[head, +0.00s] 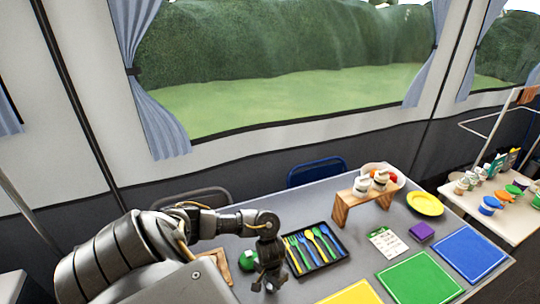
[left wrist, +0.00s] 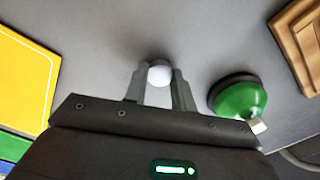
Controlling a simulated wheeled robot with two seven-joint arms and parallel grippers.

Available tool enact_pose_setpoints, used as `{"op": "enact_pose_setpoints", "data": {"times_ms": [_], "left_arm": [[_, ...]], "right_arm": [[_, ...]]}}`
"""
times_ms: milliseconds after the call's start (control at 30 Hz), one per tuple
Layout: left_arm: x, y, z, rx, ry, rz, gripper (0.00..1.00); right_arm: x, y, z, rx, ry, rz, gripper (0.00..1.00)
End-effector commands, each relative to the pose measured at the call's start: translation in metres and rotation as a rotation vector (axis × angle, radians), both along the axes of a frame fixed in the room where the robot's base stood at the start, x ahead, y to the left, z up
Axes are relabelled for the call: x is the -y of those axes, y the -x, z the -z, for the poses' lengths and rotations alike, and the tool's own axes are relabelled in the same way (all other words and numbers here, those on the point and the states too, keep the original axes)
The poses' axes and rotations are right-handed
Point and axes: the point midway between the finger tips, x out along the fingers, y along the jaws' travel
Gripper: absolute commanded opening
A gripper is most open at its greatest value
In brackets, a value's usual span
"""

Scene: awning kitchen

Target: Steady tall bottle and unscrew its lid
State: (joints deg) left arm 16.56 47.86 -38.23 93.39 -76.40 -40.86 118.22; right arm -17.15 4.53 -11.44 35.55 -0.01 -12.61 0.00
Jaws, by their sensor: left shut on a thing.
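My left gripper (head: 268,284) reaches down over the front of the grey table. In the left wrist view its two fingers (left wrist: 158,80) are closed on a round white thing, which looks like the white lid (left wrist: 159,74) of a bottle seen from above. The bottle's body is hidden below it, and I cannot make out the bottle in the head view. My right gripper is in neither view.
A green domed object (left wrist: 238,99) stands close beside the gripper, also in the head view (head: 247,261). A dark tray (head: 345,252) holds colourful cutlery. A yellow mat (head: 352,293), green mat (head: 418,279) and wooden stand (head: 341,212) lie to the right.

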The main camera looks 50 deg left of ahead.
Motion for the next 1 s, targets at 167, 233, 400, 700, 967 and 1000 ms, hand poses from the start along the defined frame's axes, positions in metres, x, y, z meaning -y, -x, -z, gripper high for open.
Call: {"op": "enact_pose_setpoints", "data": {"times_ms": [167,233,400,700,967,1000], "left_arm": [[0.0,0.0,0.002,0.0,-0.001,0.0,0.0],[0.0,0.0,0.002,0.0,-0.001,0.0,0.0],[0.0,0.001,0.005,-0.001,-0.001,0.0,0.27],[0.0,0.0,0.005,0.0,-0.001,0.0,0.48],[0.0,-0.001,-0.006,0.003,0.0,0.001,0.48],[0.0,-0.001,-0.012,0.003,0.0,0.001,0.48]], "right_arm": [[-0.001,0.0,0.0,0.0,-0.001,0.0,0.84],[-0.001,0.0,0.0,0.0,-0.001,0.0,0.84],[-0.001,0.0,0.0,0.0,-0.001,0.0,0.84],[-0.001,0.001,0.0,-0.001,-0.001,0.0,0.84],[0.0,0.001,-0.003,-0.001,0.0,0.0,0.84],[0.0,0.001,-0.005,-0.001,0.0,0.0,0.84]]}}
